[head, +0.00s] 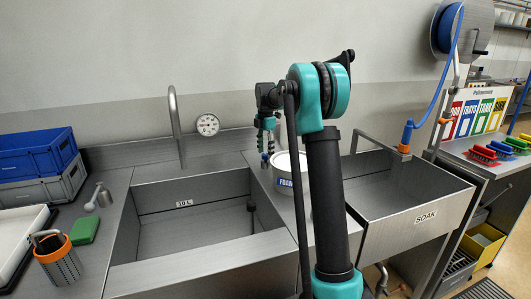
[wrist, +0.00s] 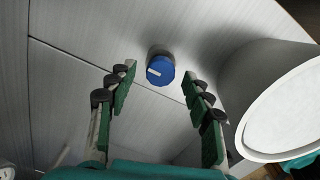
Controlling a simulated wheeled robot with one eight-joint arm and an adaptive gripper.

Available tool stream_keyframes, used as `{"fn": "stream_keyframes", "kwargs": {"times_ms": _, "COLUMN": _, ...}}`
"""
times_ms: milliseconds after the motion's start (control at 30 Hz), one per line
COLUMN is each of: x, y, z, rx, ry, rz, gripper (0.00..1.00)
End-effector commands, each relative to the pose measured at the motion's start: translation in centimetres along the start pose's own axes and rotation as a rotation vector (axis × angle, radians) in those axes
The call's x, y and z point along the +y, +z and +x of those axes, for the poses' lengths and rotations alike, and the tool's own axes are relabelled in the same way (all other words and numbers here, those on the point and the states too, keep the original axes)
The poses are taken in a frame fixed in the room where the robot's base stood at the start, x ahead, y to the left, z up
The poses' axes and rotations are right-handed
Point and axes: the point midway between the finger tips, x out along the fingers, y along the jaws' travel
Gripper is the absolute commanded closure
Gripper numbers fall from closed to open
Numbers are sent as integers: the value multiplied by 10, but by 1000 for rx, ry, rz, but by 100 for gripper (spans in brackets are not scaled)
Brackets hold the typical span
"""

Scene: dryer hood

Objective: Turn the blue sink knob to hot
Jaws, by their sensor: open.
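The blue knob (wrist: 160,70) shows in the wrist view, mounted on a grey metal surface, with a white pointer line on its face that lies nearly level across the picture. My gripper (wrist: 159,77) is open, with its two green-padded fingers on either side of the knob and visible gaps on both sides. I cannot tell how deep the fingertips reach relative to it. In the head view my gripper (head: 267,138) points down by the right side of the 30 L sink (head: 200,248). The knob cannot be made out there, and no hot or cold mark is readable.
A white FOAM bucket (head: 286,185) stands close right of my gripper; it also shows in the wrist view (wrist: 255,75). A curved faucet (head: 174,120) and a round gauge (head: 207,125) are behind the sink. The SOAK basin (head: 425,218) is to the right.

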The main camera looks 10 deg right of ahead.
Motion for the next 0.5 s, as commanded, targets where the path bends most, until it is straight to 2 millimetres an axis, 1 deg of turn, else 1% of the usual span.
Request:
{"fn": "stream_keyframes", "kwargs": {"times_ms": 167, "x": 0, "y": 0, "z": -31, "rx": 0, "ry": 0, "rz": 0, "gripper": 49}}
{"fn": "stream_keyframes", "kwargs": {"times_ms": 300, "x": 0, "y": 0, "z": -60, "rx": 0, "ry": 0, "rz": 0, "gripper": 49}}
{"fn": "stream_keyframes", "kwargs": {"times_ms": 400, "x": 0, "y": 0, "z": -79, "rx": 0, "ry": 0, "rz": 0, "gripper": 49}}
{"fn": "stream_keyframes", "kwargs": {"times_ms": 500, "x": 0, "y": 0, "z": -94, "rx": 0, "ry": 0, "rz": 0, "gripper": 49}}
